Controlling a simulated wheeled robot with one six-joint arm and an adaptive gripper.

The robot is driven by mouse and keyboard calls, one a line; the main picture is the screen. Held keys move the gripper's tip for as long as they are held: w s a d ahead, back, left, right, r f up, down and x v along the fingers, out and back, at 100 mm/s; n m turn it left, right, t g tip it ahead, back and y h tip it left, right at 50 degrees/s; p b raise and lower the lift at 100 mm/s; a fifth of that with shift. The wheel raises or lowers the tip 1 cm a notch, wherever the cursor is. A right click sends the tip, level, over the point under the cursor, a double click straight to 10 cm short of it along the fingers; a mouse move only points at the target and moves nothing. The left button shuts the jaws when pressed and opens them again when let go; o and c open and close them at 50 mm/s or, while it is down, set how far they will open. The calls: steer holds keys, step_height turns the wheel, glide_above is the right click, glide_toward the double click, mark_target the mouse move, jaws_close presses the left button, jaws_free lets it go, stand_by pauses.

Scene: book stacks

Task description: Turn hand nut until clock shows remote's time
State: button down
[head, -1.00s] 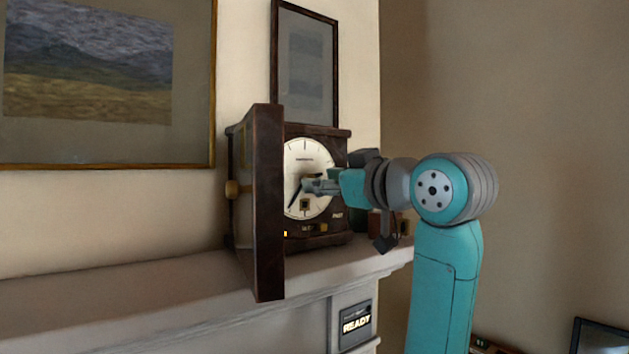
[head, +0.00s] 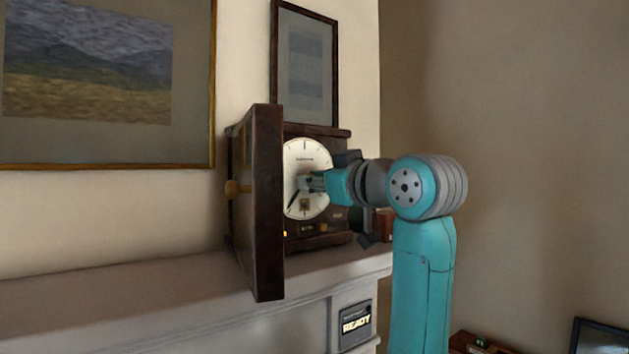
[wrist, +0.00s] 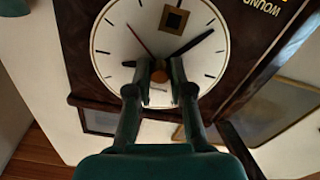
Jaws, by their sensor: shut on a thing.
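The clock (head: 320,135) is a dark wooden case with a round white dial (head: 307,155) on the mantel. In the wrist view the dial (wrist: 103,60) appears upside down. A thick black hand (wrist: 195,42) points up and right there, and a thin brownish hand (wrist: 138,38) points up and left. My gripper (wrist: 160,70) is at the dial's centre, its two fingertips shut on the small brassy hand nut (wrist: 160,76). In the head view my gripper (head: 308,183) covers the dial's middle. I see no remote that I can identify.
The clock's wooden door (head: 265,200) stands open toward me, left of my arm. The mantel (head: 140,295) is clear on the left. A READY panel (head: 355,322) sits below it. Framed pictures (head: 214,80) hang behind. A small reddish object (head: 384,226) is right of the clock.

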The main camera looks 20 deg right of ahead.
steer(key=shift+m, duration=0.4)
steer(key=c, duration=1)
jaws_free()
steer(key=shift+c, duration=0.2)
steer(key=v, duration=1.2)
steer(key=shift+s, duration=0.1)
